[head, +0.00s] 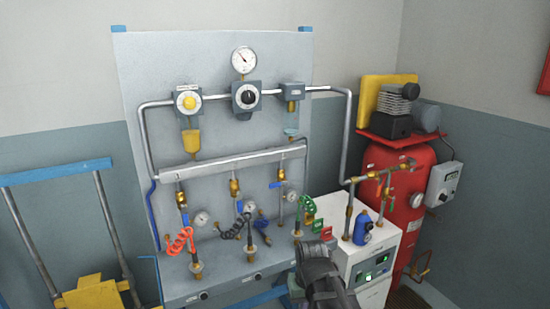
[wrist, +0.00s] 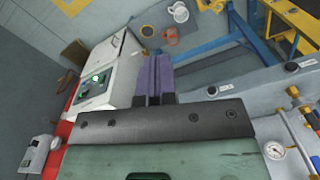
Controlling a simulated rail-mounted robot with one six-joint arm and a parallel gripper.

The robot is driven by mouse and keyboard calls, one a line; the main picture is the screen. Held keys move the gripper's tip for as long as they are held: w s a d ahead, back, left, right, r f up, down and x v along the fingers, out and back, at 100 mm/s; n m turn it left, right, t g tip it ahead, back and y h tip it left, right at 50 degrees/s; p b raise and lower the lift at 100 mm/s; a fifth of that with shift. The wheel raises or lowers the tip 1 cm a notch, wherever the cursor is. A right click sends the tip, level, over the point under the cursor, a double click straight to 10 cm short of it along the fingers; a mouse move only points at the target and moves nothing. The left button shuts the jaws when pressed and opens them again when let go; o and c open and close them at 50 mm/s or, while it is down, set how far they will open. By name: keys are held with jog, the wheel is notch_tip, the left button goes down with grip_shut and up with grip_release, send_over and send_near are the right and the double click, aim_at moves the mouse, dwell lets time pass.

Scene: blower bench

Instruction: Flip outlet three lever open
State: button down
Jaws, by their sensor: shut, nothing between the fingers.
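Three outlets hang in a row on the grey panel in the head view. The third, rightmost outlet has a blue lever (head: 277,185) that sticks out sideways to the left below its brass valve (head: 281,173), above a green coiled hose (head: 307,206). The levers of the first outlet (head: 184,217) and second outlet (head: 240,207) point down. My gripper is at the bottom of the head view, below and right of the third outlet, apart from its lever. In the wrist view my gripper's purple fingers (wrist: 153,70) are together and empty. I cannot make out the third lever there.
A white cabinet (head: 385,245) with a blue bottle (head: 362,228) and pipes stands right of my gripper. A red tank (head: 422,200) is behind it. Gauges and coiled hoses (head: 180,241) project from the panel (head: 150,70). A blue frame (head: 60,172) stands at left.

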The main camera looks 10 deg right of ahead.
jog(key=w+r+n+t+y+p, duration=0.2)
jog(key=w+r+t+p, duration=0.6)
jog(key=w+r+p, duration=1.1)
jog(key=w+r, duration=0.4)
jog(key=w, duration=0.2)
jog(key=w+r+n, duration=0.1)
jog(key=w+r, duration=0.3)
jog(key=w, duration=0.3)
jog(key=shift+w+d+r+n, duration=0.15)
jog(key=shift+d+r+n, duration=0.15)
jog(key=shift+d+r, duration=0.05)
jog(key=shift+w+f, duration=0.1)
jog(key=b, duration=0.8)
send_over(275, 186)
jog(key=s, duration=0.1)
notch_tip(275, 186, down, 8)
jog(key=r, duration=0.1)
notch_tip(275, 186, down, 4)
jog(key=b, duration=0.3)
jog(key=shift+a, duration=0.1)
